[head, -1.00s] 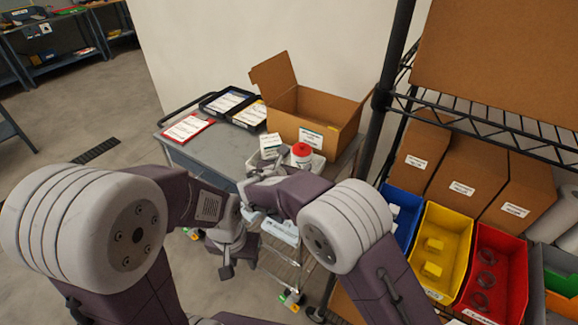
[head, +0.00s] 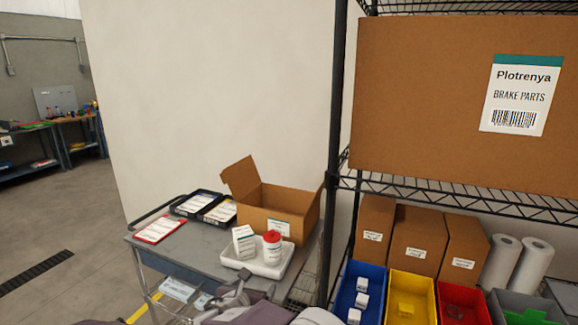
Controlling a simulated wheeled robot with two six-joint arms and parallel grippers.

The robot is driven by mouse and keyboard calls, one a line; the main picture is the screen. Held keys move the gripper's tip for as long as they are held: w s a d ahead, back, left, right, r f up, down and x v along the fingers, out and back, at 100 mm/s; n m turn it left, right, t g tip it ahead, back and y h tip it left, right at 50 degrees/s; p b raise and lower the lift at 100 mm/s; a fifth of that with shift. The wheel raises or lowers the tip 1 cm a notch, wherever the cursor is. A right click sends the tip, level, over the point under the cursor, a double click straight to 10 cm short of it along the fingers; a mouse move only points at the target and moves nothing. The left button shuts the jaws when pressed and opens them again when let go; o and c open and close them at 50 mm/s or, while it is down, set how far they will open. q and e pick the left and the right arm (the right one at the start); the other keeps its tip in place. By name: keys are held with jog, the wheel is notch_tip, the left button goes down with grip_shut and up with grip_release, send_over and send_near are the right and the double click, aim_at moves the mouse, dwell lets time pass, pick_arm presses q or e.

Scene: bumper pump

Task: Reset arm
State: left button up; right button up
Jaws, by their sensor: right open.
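My right gripper (head: 234,291) is at the bottom of the head view, in front of the near edge of the grey cart (head: 190,253). It is open and nothing shows between its fingers. Its arm comes in from the lower right, mostly cut off by the frame. My left gripper is out of the picture. A white tray (head: 277,270) on the cart holds a white box (head: 244,241) and a white bottle with a red cap (head: 272,246), both upright, beyond the right gripper.
An open cardboard box (head: 280,205), black trays (head: 196,203) and a red clipboard (head: 160,228) are on the cart. A black post (head: 337,130) and wire shelf (head: 450,190) stand right. Blue (head: 348,289), yellow (head: 412,284) and red bins sit below. Floor at left is clear.

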jog(key=s+d+f+m+g+h, duration=0.1)
jog(key=s+d+f+m+g, duration=0.15)
jog(key=d+m, duration=0.35)
jog(key=s+d+f+m+g, duration=0.1)
jog(key=s+d+m+g, duration=0.25)
jog(key=d, duration=0.45)
jog(key=s+d+f+m+g+h, duration=0.1)
jog(key=s+d+f+m+g, duration=0.1)
jog(key=s+d+m, duration=0.35)
jog(key=s+d+f+m+g+y, duration=0.1)
jog(key=s+d+m+y, duration=0.1)
jog(key=s+d+m, duration=0.2)
jog(key=s+d+f+m+g+y, duration=0.1)
jog(key=s+d+m, duration=0.3)
jog(key=s+m, duration=0.7)
jog(key=m+y, duration=0.1)
jog(key=m, duration=0.3)
jog(key=shift+d+f+g, duration=0.15)
jog(key=shift+f+g, duration=0.1)
jog(key=shift+g, duration=0.15)
